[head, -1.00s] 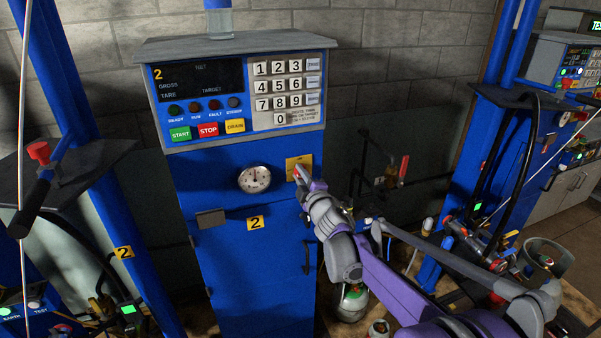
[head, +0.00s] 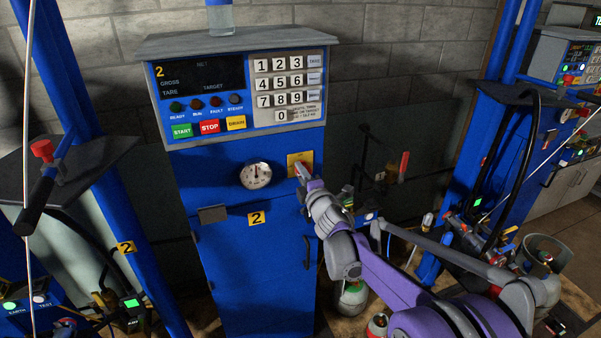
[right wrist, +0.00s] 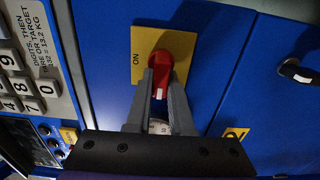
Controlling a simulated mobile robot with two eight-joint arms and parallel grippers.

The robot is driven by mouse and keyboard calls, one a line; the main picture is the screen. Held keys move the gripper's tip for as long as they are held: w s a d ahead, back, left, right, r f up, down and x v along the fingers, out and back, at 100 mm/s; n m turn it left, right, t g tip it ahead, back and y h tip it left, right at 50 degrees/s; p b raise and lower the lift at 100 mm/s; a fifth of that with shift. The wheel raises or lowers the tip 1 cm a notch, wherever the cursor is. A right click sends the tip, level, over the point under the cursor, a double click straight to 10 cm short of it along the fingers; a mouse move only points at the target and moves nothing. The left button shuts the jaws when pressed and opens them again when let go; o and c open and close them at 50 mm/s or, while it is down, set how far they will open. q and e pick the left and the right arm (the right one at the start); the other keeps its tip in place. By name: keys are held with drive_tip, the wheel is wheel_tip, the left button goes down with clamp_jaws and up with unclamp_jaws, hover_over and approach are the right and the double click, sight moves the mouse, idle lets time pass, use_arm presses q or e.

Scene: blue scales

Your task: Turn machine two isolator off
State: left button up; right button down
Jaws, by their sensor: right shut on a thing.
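Machine two (head: 240,250) is the blue cabinet with a yellow "2" label. Its isolator is a red rotary handle (right wrist: 168,62) on a yellow plate (right wrist: 145,45) marked "ON". The plate also shows in the head view (head: 306,157), right of the round gauge. My right gripper (right wrist: 161,85) is shut on the red handle, with one grey finger on either side of it. In the head view, the right gripper (head: 303,170) covers most of the handle. Any "OFF" marking is not visible. My left gripper is not in view.
The round gauge (head: 256,175) lies just left of the plate. Above are the keypad (head: 288,88) and the START, STOP and DRAIN buttons. Another blue machine (head: 520,130) stands at the right.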

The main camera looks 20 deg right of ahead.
drive_tip(key=c, duration=0.8)
unclamp_jaws()
use_arm(q)
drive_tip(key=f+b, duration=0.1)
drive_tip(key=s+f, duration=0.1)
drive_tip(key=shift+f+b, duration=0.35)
drive_tip(key=shift+b, duration=0.05)
use_arm(e)
drive_tip(key=s, duration=1)
drive_tip(key=shift+s+a, duration=0.3)
drive_tip(key=shift+s, duration=0.1)
